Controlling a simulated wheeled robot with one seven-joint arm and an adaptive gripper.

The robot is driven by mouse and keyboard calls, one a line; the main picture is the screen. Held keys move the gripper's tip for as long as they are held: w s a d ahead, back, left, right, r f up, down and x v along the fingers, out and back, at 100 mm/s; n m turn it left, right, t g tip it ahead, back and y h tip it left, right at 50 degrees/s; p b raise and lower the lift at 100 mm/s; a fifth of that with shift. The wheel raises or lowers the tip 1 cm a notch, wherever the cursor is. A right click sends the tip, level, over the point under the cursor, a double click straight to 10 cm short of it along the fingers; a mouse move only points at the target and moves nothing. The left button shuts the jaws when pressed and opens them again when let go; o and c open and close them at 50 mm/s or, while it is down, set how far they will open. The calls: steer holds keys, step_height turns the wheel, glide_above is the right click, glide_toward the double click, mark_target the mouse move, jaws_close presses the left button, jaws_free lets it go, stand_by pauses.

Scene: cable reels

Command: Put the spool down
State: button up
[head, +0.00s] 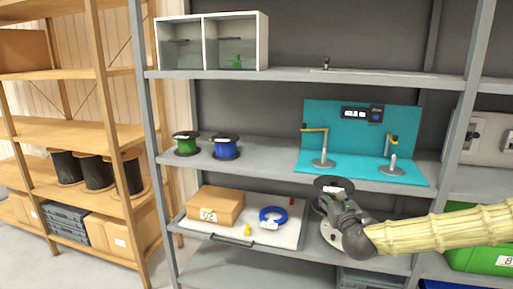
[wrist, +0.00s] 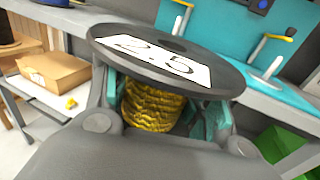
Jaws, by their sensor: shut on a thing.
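My gripper (wrist: 160,110) is shut on a spool (wrist: 200,50) with a black flange, a white "2.5" label and yellow cable wound on its core. In the head view the spool (head: 333,184) is held upright in front of the grey shelf (head: 262,155), below and in front of the teal stand (head: 310,172). My fingers are on either side of the yellow winding. A green spool (head: 186,143) and a blue spool (head: 225,147) stand on the left of the same shelf. The lower flange is hidden in the wrist view.
The teal stand carries two posts with yellow arms and a small display (head: 362,114). Below, a pull-out tray (head: 190,226) holds a cardboard box (head: 215,205), a blue coil (head: 273,216) and small items. A green crate (head: 480,258) is at right. The shelf is bare between blue spool and stand.

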steer(key=s+a+f+p, duration=0.3)
steer(key=s+f, duration=0.8)
steer(key=f, duration=0.1)
steer(key=s+a+f+p, duration=0.3)
steer(key=s+f, duration=0.9)
steer(key=shift+s+a+f, duration=0.25)
steer(key=shift+f, duration=0.1)
